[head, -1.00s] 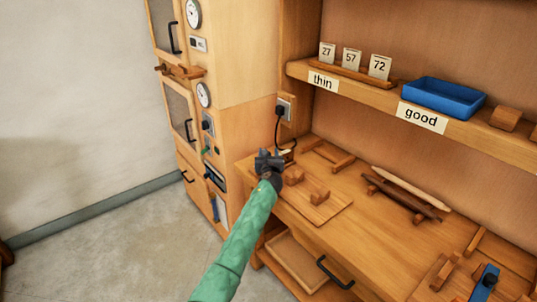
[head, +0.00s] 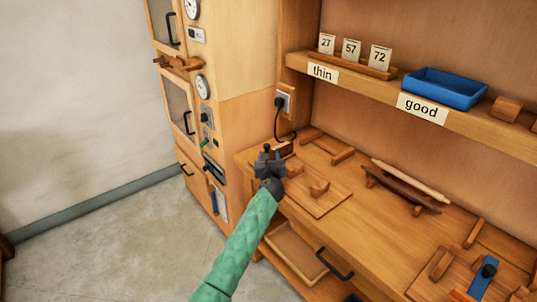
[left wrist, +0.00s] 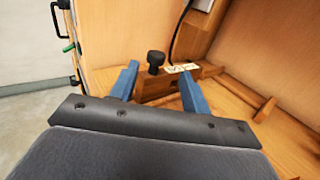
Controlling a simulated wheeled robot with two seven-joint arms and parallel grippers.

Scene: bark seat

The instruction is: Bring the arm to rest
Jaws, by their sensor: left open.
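My left gripper (head: 268,156) is at the left end of the wooden workbench (head: 370,225), with its green arm coming in from below. In the left wrist view its two blue fingers (left wrist: 158,86) stand apart with nothing held between them. Beyond the fingertips is a wooden block with a black knob (left wrist: 155,60) and a small pale label (left wrist: 181,68). I cannot tell whether the fingers touch the block. My right gripper is not in view.
A board with wooden blocks (head: 325,203) lies just right of the gripper. Dark and pale rods (head: 400,187) rest farther right. A shelf above holds a blue tray (head: 445,92) and number cards (head: 351,55). A cabinet (head: 235,60) stands left. An open drawer (head: 292,246) is below.

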